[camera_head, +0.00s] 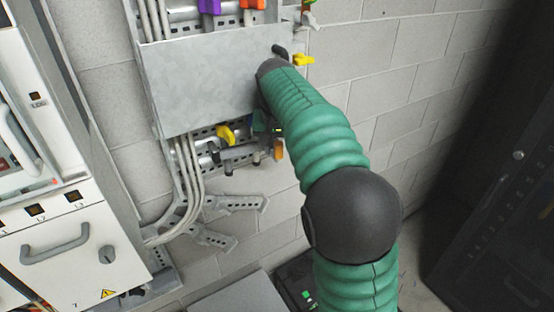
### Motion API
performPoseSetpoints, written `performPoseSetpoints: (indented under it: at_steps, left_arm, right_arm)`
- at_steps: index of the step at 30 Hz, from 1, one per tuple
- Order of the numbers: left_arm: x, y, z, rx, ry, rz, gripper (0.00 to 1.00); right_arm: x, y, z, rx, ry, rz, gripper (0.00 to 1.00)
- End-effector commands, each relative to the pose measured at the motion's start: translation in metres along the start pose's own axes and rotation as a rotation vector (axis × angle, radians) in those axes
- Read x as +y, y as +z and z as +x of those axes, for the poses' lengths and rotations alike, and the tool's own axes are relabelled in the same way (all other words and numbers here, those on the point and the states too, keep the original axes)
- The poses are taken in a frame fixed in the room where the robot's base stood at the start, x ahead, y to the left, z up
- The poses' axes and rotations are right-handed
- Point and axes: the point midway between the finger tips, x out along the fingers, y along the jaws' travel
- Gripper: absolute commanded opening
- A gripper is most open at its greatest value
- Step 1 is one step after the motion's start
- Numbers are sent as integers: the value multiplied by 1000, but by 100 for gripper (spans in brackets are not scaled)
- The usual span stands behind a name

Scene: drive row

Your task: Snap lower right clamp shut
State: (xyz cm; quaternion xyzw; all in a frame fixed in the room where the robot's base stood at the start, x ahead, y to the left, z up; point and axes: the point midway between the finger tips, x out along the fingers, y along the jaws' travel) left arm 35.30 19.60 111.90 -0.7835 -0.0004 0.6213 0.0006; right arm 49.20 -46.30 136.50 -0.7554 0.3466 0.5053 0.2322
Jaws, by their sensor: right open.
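The grey metal plate (205,75) stands against the wall, with coloured clamp handles around its edges. At its lower edge, a yellow handle (225,135) sits left of an orange handle (278,150) at the lower right. The orange handle is partly behind my right arm, and I cannot tell whether its clamp is open or shut. My right gripper (264,124) is mostly hidden behind my green forearm, close to the lower right corner of the plate and just above the orange handle. It is open; I cannot see whether it touches the handle. My left gripper is out of view.
Another yellow handle (303,60) sticks out at the plate's right edge. Grey cables (190,185) run down at the left beside a white cabinet (65,245). A dark cabinet (500,200) stands at the right.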

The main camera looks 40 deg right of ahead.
Motion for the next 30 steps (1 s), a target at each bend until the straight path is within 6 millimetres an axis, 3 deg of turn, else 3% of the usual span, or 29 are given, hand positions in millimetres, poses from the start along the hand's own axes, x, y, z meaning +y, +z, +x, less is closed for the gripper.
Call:
performPoseSetpoints:
  at_steps: [2,9,15,26,30]
  left_arm:
    - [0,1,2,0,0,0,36]
    - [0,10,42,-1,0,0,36]
    - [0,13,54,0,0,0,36]
    - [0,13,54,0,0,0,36]
    - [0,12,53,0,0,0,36]
  right_arm:
    - [-1,-2,-16,6,-3,0,45]
    - [-1,66,-37,3,-5,-4,45]
    - [-1,101,-55,1,-2,-2,45]
    - [-1,110,-61,-1,1,0,45]
    - [-7,104,-56,18,-11,-17,27]
